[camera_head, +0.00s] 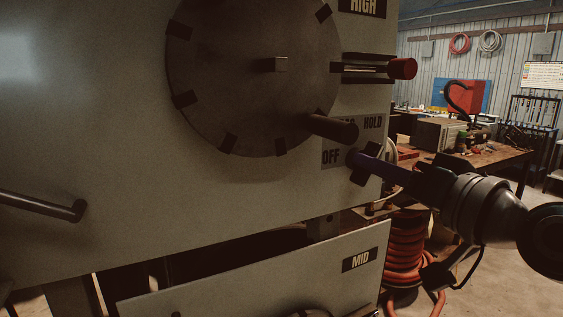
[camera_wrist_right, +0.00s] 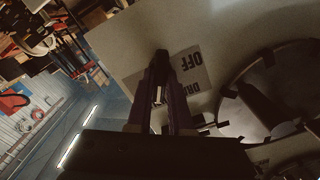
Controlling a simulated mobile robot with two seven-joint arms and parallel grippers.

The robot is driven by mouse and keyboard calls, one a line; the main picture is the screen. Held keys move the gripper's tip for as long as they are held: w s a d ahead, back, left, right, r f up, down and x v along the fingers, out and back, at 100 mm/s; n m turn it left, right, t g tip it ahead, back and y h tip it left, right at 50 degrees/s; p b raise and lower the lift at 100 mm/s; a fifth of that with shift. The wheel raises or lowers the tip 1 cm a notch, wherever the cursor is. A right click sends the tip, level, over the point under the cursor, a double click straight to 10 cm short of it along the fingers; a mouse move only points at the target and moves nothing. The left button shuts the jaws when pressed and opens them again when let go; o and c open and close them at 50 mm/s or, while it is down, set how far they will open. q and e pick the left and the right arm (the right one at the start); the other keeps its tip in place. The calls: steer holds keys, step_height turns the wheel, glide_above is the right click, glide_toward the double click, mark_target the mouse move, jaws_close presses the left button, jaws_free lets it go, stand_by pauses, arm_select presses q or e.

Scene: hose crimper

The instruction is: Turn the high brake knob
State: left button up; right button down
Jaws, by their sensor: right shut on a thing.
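The high brake knob (camera_head: 352,157) is a small dark knob on the grey panel's right side, at a label plate reading OFF and HOLD. The plate (camera_head: 331,158) is partly covered by a dark peg. My right gripper (camera_head: 363,167) comes in from the right and is shut on the knob, its fingertips hiding most of it. In the right wrist view the fingers (camera_wrist_right: 160,72) meet at the panel beside the OFF plate (camera_wrist_right: 190,66). The knob's exact angle cannot be told. My left gripper is not in view.
A large dark disc (camera_head: 235,90) with a protruding peg (camera_head: 333,128) is just above and left of my gripper. A red-ended lever (camera_head: 402,68) juts out above. A MID panel (camera_head: 250,278) lies below. An orange hose coil (camera_head: 405,245) and a workbench (camera_head: 490,157) stand right.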

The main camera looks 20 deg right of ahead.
steer(key=c, duration=0.8)
jaws_free()
steer(key=shift+s, duration=0.1)
steer(key=s+b, duration=0.1)
steer(key=s, duration=0.2)
steer(key=s+b, duration=0.1)
steer(key=s, duration=0.2)
steer(key=s+b, duration=0.1)
steer(key=s, duration=0.2)
steer(key=shift+s+d+b, duration=0.3)
steer(key=shift+s+d, duration=0.1)
